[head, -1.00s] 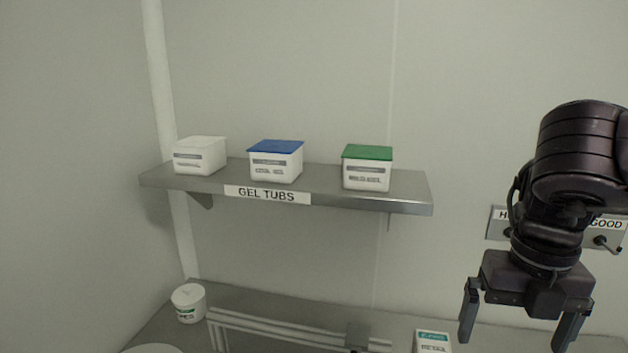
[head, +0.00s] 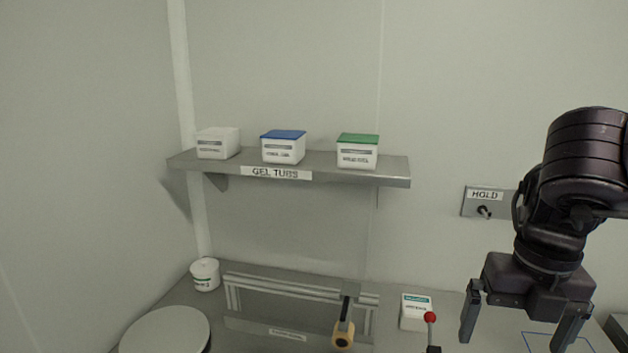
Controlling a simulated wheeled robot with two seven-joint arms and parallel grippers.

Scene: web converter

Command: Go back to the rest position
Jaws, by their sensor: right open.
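My right gripper (head: 520,322) is at the lower right of the head view, pointing down. Its two fingers are apart with nothing between them. It hangs in front of the wall and over the right part of the counter (head: 455,306). My left gripper is not in view.
A wall shelf (head: 380,173) labelled GEL TUBS holds a white-lidded tub (head: 218,144), a blue-lidded tub (head: 283,148) and a green-lidded tub (head: 358,153). On the counter are a round white tub (head: 205,275), a metal frame (head: 270,290), a white box (head: 415,312) and a red-knobbed lever (head: 430,318). A HOLD switch plate (head: 485,202) is on the wall.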

